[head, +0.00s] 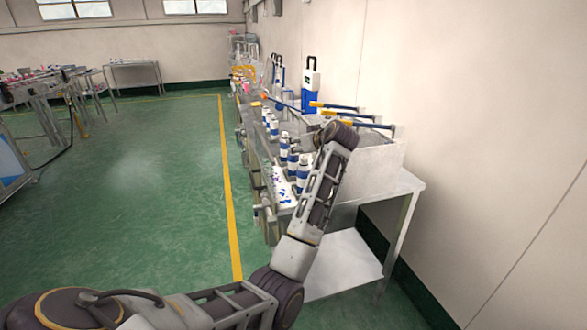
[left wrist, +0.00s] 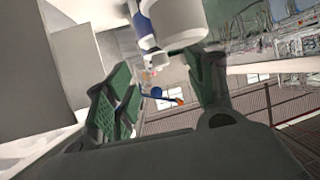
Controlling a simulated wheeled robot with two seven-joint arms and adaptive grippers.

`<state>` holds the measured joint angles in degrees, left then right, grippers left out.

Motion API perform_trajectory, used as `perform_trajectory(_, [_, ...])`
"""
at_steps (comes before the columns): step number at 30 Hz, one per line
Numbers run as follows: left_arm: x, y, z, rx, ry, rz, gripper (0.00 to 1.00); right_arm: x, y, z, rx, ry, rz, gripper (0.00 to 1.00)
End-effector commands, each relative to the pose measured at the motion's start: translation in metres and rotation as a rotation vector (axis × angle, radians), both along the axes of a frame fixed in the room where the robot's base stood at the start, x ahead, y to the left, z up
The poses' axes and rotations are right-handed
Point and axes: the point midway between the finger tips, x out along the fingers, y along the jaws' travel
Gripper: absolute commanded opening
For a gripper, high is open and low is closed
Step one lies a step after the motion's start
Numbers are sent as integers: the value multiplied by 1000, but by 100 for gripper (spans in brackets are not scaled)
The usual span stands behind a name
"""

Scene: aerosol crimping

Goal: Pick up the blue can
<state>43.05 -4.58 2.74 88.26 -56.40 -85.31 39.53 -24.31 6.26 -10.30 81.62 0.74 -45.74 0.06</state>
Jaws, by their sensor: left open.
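Several white cans with blue bands stand in a row along the work table in the head view. The nearest one (head: 303,172) is just left of my left arm, with another (head: 293,158) behind it. My left arm reaches over the table, and its gripper is hard to make out there. In the left wrist view my left gripper (left wrist: 166,68) is open, with green pads on both fingers. A white can end (left wrist: 180,22) and a blue part (left wrist: 147,12) show at the top, near the space between the fingers. I cannot tell whether they touch. My right gripper is not visible.
The metal table (head: 405,184) runs along the right wall, with levered equipment (head: 335,106) and a blue-white device (head: 310,82) on it. My arm passes close to the equipment's grey housing (head: 375,165). Green floor (head: 150,200) lies open to the left.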

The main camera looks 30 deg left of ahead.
Motion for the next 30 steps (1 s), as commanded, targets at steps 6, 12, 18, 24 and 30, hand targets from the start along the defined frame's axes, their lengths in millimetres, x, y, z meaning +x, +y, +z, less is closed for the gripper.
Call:
perform_trajectory(6, [9,20,-12,0,1,2,55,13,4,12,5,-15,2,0])
perform_trajectory(12, [13,27,-16,0,0,1,55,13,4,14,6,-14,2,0])
perform_trajectory(18, [13,27,-16,0,0,1,55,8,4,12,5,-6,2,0])
perform_trajectory(24, [13,27,-16,-1,1,1,55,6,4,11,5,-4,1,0])
perform_trajectory(30, [13,27,-16,-1,1,1,32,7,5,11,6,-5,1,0])
